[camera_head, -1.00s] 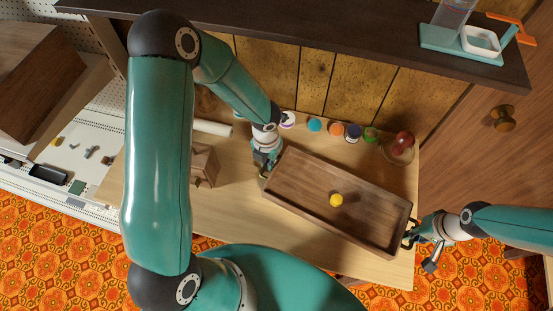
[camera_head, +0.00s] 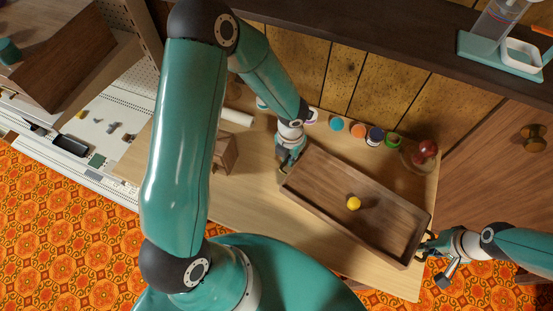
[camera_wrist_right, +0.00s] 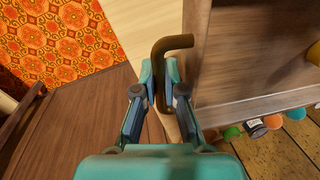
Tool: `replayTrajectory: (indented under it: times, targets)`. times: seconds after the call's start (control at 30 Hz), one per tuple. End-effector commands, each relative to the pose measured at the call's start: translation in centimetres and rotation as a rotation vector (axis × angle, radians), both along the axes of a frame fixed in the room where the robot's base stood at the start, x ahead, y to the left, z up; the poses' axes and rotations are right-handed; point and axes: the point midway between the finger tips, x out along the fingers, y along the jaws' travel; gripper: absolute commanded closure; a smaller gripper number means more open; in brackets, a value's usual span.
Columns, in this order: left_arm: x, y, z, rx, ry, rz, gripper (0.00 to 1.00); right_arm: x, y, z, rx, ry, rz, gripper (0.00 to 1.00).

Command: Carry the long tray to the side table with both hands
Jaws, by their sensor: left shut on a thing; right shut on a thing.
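The long wooden tray (camera_head: 335,177) lies at a slant over the light wooden table in the head view, with a yellow ball-like thing (camera_head: 353,203) inside it. My left gripper (camera_head: 284,167) is shut on the tray's left end. My right gripper (camera_head: 421,249) is at the tray's right end; in the right wrist view its fingers (camera_wrist_right: 161,92) are shut on a dark bent handle (camera_wrist_right: 172,43) at the tray's end (camera_wrist_right: 232,112). Whether the tray touches the table cannot be told. The left grip is partly hidden by my gripper.
The light wooden table (camera_head: 245,195) also bears a wooden block-like box (camera_head: 224,153) and a red-topped thing (camera_head: 427,150). Several coloured jars (camera_head: 375,136) stand along the panelled wall. A dark shelf (camera_head: 400,50) overhangs the back. Orange patterned floor (camera_head: 60,230) shows at lower left.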

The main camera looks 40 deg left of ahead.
Motion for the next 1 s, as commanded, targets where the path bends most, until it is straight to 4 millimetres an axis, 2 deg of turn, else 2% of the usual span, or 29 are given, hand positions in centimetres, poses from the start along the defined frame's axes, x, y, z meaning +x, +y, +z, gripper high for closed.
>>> replayTrajectory:
  times: [0.27, 0.83, 0.87, 1.0]
  targets:
    - [-0.1, 0.0, -1.2, 0.003, 0.002, -0.005, 1.0, 0.1, -0.2, -1.2, -0.001, -0.003, -0.002, 1.0]
    - [-0.1, 0.1, -5.0, 0.003, 0.002, -0.003, 1.0, 0.2, -0.1, -5.0, -0.001, -0.003, 0.0, 1.0]
    - [-0.1, 0.1, -4.9, 0.003, 0.002, -0.003, 0.89, 0.1, -0.1, -4.9, -0.001, -0.003, 0.0, 0.89]
    - [-0.1, 0.1, -4.7, 0.002, 0.002, -0.001, 0.65, 0.1, -0.1, -4.6, -0.001, -0.002, 0.002, 0.66]
